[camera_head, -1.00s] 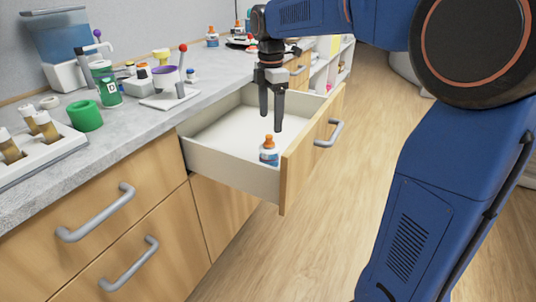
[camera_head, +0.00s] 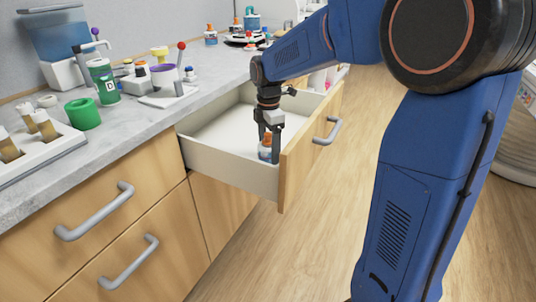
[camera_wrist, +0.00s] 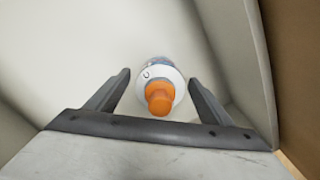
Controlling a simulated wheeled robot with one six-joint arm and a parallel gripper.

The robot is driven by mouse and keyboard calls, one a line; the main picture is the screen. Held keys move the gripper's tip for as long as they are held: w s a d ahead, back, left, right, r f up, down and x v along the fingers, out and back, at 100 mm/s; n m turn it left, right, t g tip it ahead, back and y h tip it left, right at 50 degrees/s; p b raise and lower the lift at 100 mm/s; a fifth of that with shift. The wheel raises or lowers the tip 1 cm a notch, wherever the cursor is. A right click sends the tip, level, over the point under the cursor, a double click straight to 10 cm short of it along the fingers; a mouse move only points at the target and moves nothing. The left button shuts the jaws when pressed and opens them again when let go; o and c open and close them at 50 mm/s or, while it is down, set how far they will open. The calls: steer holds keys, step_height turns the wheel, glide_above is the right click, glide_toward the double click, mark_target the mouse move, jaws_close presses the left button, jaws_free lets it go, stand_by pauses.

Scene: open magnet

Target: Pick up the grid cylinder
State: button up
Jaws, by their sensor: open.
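A small white bottle with an orange cap and a blue label (camera_head: 265,150) stands upright in the open drawer (camera_head: 225,176), near its front corner. It also shows from above in the wrist view (camera_wrist: 159,92). My gripper (camera_head: 269,150) is lowered into the drawer around the bottle. In the wrist view my gripper (camera_wrist: 158,92) is open, with one finger on each side of the bottle and gaps between. I cannot pick out a thing that is surely the grid cylinder; the bottle is the only object seen in the drawer.
The drawer's wooden front (camera_head: 310,150) and side walls stand close to my gripper. The drawer's back part is bare.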

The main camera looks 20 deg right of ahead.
steer(key=shift+f, duration=0.55)
steer(key=c, duration=1.4)
steer(key=shift+o, duration=0.2)
